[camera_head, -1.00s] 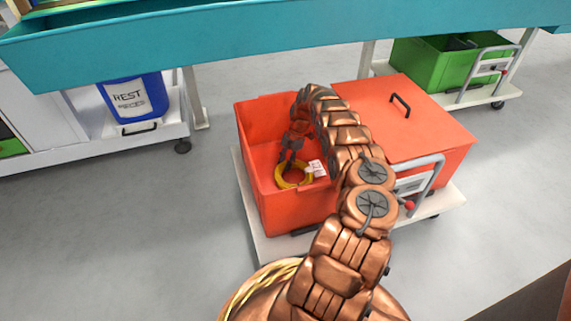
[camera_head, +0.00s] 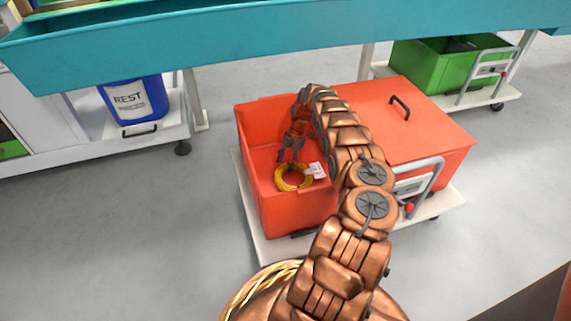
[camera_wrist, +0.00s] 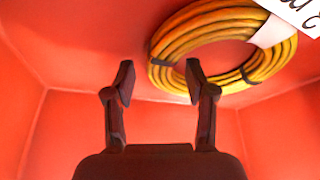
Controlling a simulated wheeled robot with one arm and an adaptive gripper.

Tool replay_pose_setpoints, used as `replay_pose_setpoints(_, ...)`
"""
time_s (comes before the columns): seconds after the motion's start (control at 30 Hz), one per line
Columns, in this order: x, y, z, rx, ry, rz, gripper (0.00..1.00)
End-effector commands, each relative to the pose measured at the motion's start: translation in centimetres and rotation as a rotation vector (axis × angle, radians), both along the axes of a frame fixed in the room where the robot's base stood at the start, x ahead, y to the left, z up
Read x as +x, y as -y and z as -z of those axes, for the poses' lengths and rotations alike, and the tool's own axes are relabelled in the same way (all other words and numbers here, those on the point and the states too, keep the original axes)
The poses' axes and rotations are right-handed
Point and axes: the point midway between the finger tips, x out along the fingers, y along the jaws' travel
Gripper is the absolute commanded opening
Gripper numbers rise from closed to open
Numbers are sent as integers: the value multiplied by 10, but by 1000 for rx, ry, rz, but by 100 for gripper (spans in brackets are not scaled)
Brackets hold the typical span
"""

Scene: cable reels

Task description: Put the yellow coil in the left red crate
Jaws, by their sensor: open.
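The yellow coil (camera_head: 281,182) lies inside the open left red crate (camera_head: 262,205), with a white label (camera_head: 316,170) at its right side. In the wrist view the coil (camera_wrist: 205,22) rests on the red crate floor, bound with dark ties, and the label (camera_wrist: 296,14) is partly cut off by the frame edge. My gripper (camera_head: 287,158) is inside the crate, just above the coil. In the wrist view my gripper (camera_wrist: 158,80) is open with nothing between its fingers; its right finger overlaps the coil in the picture.
A closed red crate with a lid (camera_head: 365,95) stands right beside the open one, on the same white trolley (camera_head: 262,246). A teal bench (camera_head: 250,38) spans the back. A blue bin (camera_head: 135,100) stands left, a green crate (camera_head: 425,68) at the back right. Grey floor is free at left.

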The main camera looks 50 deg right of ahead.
Motion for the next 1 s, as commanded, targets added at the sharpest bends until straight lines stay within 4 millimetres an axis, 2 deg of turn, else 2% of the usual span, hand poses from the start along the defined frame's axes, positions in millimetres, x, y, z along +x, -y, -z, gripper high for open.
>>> replay_pose_setpoints(0.3,-1,18,-48,-2,2,0,55)
replay_pose_setpoints(0.53,-2,23,-66,-7,-19,10,55)
replay_pose_setpoints(0.7,-1,12,-81,-47,-107,72,55)
replay_pose_setpoints(1.0,-4,-20,-134,-168,-295,274,55)
